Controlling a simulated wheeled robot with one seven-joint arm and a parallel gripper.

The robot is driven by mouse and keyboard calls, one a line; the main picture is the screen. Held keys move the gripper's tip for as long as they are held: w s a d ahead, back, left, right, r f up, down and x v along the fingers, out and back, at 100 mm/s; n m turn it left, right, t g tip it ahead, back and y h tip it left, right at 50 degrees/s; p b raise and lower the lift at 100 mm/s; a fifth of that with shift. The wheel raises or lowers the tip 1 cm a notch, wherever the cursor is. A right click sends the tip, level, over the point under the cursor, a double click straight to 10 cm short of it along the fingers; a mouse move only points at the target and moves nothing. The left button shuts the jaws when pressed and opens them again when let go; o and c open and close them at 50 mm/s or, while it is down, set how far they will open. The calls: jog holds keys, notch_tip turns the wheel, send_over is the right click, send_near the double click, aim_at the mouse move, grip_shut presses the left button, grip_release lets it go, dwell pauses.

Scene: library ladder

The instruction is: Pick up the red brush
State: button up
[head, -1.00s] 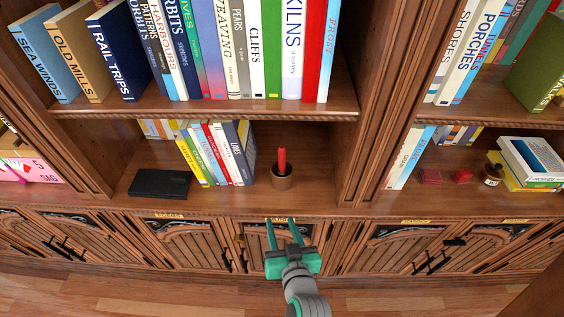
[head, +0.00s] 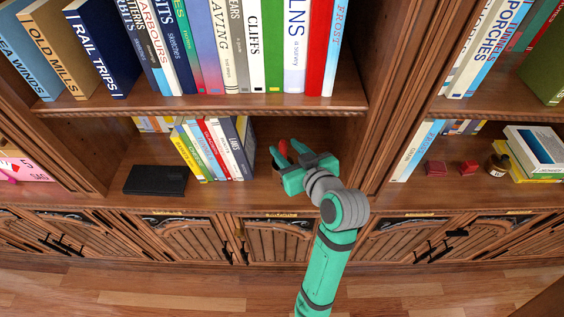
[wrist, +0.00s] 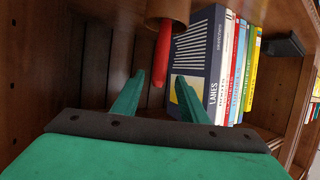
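The red brush (head: 284,147) stands in a small brown cup on the lower shelf. In the head view my gripper covers most of the cup and the lower part of the brush. In the wrist view the brush (wrist: 162,52) sticks out of the cup (wrist: 168,10) toward the space between my fingertips. My gripper (head: 287,149) is inside the shelf bay at the brush. In the wrist view my gripper (wrist: 158,80) is open, with a finger on each side of the brush's end and visible gaps. I cannot tell whether either finger touches it.
Several leaning books (head: 213,150) stand just left of the brush; the dark LANES book (wrist: 205,60) is close to one finger. A black flat box (head: 156,181) lies further left. The upper shelf (head: 200,104) hangs above, and an upright panel is at right.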

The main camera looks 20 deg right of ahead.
jog(key=x, duration=0.6)
jog(key=shift+w+d+f, duration=0.15)
jog(key=shift+w+f, duration=0.2)
jog(key=shift+f, duration=0.1)
jog(key=shift+w, duration=0.15)
grip_shut()
